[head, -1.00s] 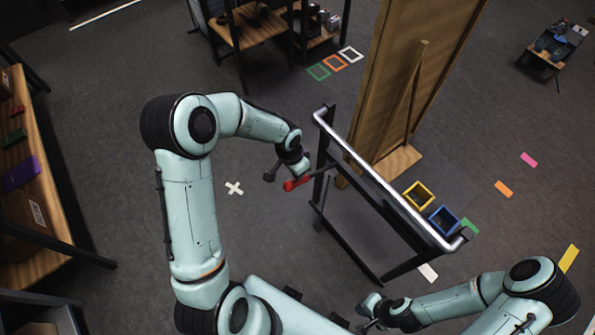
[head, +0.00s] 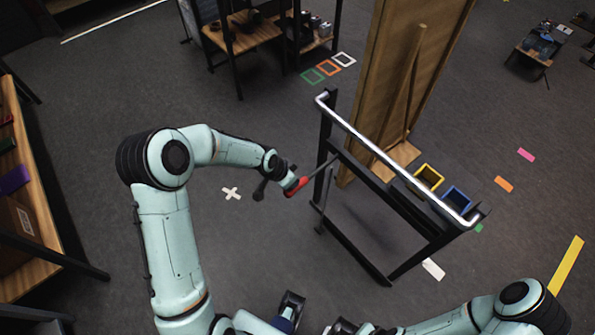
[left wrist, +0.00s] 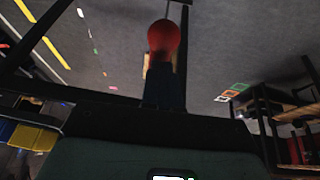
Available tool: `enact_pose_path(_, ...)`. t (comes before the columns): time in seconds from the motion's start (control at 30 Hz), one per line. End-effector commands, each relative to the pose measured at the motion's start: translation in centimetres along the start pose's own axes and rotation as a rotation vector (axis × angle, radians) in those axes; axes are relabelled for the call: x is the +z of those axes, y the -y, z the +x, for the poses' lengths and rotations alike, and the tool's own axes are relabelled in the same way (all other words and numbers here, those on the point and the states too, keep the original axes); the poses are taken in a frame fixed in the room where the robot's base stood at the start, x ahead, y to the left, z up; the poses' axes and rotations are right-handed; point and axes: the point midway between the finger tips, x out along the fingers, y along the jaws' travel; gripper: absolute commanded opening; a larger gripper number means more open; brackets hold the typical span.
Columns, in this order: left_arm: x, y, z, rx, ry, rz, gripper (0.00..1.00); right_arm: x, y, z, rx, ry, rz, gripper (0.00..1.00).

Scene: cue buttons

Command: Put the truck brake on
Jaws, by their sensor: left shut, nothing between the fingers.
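The truck is a dark-framed cart with a silver push bar (head: 380,147). A brake lever with a red grip (head: 297,186) sticks out from its near-left end on a thin rod. The red grip also shows in the left wrist view (left wrist: 163,39), straight ahead of the dark fingers. My left gripper (head: 279,180) is shut and empty, right beside the red grip on its left. I cannot tell whether it touches the grip. My right gripper (head: 346,327) is at the bottom edge, partly cut off, and its fingers are unclear.
A yellow bin (head: 429,177) and a blue bin (head: 456,200) are at the cart's right end. A wooden panel (head: 385,80) stands behind the cart. A shelf with goods (head: 14,240) is at the left. The floor around the white cross (head: 231,194) is clear.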

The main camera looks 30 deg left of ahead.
Motion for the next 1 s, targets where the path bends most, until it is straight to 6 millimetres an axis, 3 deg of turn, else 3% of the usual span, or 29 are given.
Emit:
enact_pose_path(0.03, 0.9, 0.0, 1.4, 0.001, 0.002, -0.002, 0.00, 0.1, -0.5, 1.4, 0.002, 0.004, 0.001, 0.00)
enact_pose_path(0.1, 1.5, 0.1, 2.4, 0.001, 0.002, -0.002, 0.00, 0.1, -0.8, 2.2, 0.002, 0.006, 0.002, 0.00)
enact_pose_path(0.4, 2.8, 0.3, 6.0, 0.001, 0.001, 0.001, 0.00, -0.7, -1.4, 4.5, -0.002, -0.015, 0.001, 0.00)
enact_pose_path(0.6, 3.2, 0.5, 7.3, 0.000, 0.001, 0.000, 0.00, -1.3, -1.4, 5.1, -0.005, -0.033, 0.000, 0.00)
enact_pose_path(1.0, 3.4, 0.4, 8.0, 0.003, 0.003, -0.001, 0.00, -1.5, -1.4, 5.3, -0.007, -0.039, -0.002, 0.00)
